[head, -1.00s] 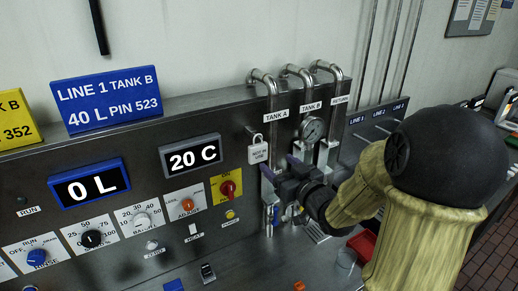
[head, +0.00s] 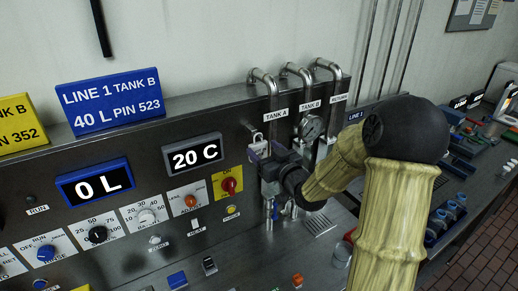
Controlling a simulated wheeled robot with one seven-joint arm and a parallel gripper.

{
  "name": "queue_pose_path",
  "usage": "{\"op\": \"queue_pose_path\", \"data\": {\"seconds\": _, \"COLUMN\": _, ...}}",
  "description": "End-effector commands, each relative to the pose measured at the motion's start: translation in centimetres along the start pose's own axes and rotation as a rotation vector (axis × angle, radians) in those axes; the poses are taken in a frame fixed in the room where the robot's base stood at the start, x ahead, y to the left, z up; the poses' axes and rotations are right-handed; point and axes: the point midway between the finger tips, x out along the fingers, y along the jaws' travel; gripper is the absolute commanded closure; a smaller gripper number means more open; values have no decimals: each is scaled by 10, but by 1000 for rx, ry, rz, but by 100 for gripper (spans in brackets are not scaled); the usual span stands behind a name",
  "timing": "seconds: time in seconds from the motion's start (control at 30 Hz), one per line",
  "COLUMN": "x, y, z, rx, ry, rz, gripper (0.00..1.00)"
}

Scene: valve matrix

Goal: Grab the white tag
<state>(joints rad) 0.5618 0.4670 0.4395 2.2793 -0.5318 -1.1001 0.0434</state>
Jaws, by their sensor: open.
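The white tag (head: 257,142) hangs on the grey panel just left of the Tank A pipe. Only its top shows in the head view. My gripper (head: 259,157) is in front of it and hides its lower part and lettering. The gripper is open, with its purplish fingers at the tag's height. I cannot tell whether the fingers touch the tag or are around it.
A red knob (head: 229,185) sits below left on the panel.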

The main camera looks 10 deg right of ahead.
Motion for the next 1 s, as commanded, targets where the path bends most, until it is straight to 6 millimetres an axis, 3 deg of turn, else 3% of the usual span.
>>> {"op": "queue_pose_path", "data": {"seconds": 0.33, "x": 39, "y": 0, "z": -3, "rx": 3, "ry": -1, "rz": 0, "gripper": 35}}
{"op": "queue_pose_path", "data": {"seconds": 0.9, "x": 42, "y": 0, "z": -1, "rx": 1, "ry": 0, "rz": 0, "gripper": 35}}
{"op": "queue_pose_path", "data": {"seconds": 0.93, "x": 42, "y": 0, "z": -1, "rx": 1, "ry": 0, "rz": 0, "gripper": 36}}
{"op": "queue_pose_path", "data": {"seconds": 1.0, "x": 42, "y": 0, "z": -1, "rx": 1, "ry": 0, "rz": 0, "gripper": 50}}
